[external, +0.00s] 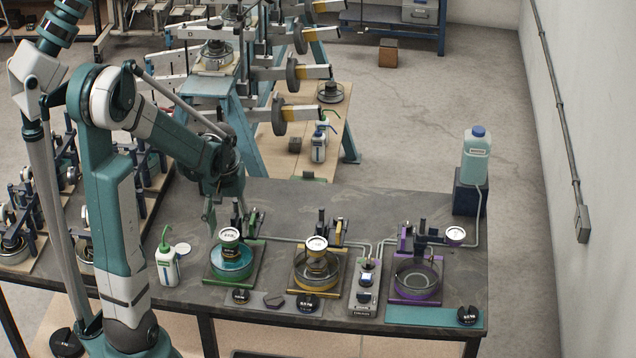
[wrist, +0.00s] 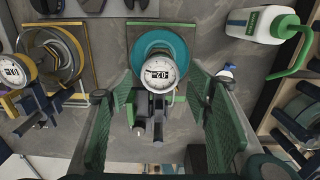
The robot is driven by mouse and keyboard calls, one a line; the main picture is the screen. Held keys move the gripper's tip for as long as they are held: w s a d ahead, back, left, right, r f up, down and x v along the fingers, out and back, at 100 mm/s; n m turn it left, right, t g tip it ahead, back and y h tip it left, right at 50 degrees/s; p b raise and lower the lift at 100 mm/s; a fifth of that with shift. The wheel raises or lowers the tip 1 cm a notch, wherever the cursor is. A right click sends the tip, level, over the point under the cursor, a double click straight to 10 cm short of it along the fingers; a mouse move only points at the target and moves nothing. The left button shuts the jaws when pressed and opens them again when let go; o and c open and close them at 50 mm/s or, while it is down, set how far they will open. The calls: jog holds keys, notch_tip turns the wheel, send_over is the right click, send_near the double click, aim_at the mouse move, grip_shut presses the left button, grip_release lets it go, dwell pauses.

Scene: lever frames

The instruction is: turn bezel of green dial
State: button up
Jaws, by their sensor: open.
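The green dial (external: 229,235) has a round white face with a dark bezel and stands above a teal disc on a green-edged base plate (external: 211,281). In the wrist view the green dial (wrist: 160,73) faces me near the top middle, with a dark number on its face. My gripper (external: 211,222) is in front of the arm's end, close to the left of the green dial in the external view.
A yellow dial station (external: 317,244) and a purple station (external: 418,276) stand to the right on the dark bench. A green-capped bottle (external: 167,266) stands left of the green station. Black weights lie along the front edge, and a clear bottle (external: 476,160) stands at the back right.

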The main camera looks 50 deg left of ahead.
aim_at(230, 234)
notch_tip(230, 234, up, 11)
dwell(0.7)
jog(key=shift+d, duration=0.1)
dwell(0.5)
jog(key=s+d+f+m+t+b, duration=0.1)
jog(key=s+d+m+t+b, duration=0.1)
jog(key=d, duration=1.2)
jog(key=s+d+f+m+t+b, duration=0.1)
jog(key=d+m+t+b, duration=0.4)
jog(key=d, duration=0.9)
jog(key=shift+s+m+b, duration=0.6)
jog(key=shift+s+m, duration=0.1)
jog(key=shift+m, duration=0.4)
jog(key=shift+d+f, duration=0.1)
